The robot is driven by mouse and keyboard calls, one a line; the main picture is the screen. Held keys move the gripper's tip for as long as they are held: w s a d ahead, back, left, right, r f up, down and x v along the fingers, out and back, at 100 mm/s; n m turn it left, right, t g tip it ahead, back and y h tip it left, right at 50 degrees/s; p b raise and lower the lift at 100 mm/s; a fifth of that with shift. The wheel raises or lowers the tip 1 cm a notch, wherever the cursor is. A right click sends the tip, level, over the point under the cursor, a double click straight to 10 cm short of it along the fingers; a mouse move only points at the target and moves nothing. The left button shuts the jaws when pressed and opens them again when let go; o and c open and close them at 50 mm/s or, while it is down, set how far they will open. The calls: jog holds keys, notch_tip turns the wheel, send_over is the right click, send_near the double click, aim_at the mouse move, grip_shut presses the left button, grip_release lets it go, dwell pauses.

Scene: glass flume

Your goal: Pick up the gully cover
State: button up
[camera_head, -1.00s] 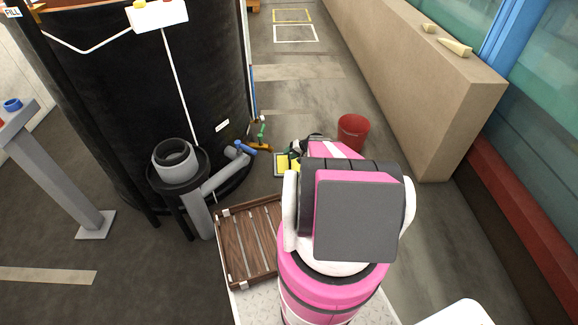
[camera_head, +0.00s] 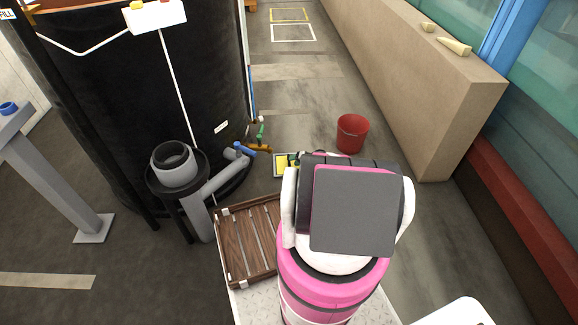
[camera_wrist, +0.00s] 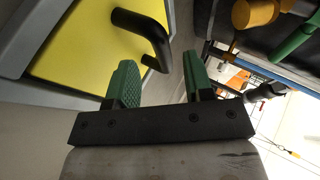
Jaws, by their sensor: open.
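The gully cover (camera_wrist: 95,45) is a yellow plate with a bent black handle (camera_wrist: 145,28), at the upper left in the wrist view. In the head view the yellow cover (camera_head: 281,164) shows as a small patch on the floor, partly hidden by my arm. My gripper (camera_wrist: 160,68) has green padded fingertips, which are apart with nothing clamped between them. The handle's near end appears close to the fingertips and between them in the picture; I cannot tell whether they touch. My gripper is hidden behind my arm in the head view.
A red bucket (camera_head: 352,133) stands right of the cover. A large black tank (camera_head: 150,95) with grey pipework (camera_head: 205,190) and valves stands at left. A beige wall (camera_head: 420,80) runs along the right. The floor beyond is clear.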

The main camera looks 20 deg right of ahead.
jog(key=x, duration=0.4)
jog(key=shift+w, duration=0.55)
jog(key=shift+r, duration=0.1)
grip_shut()
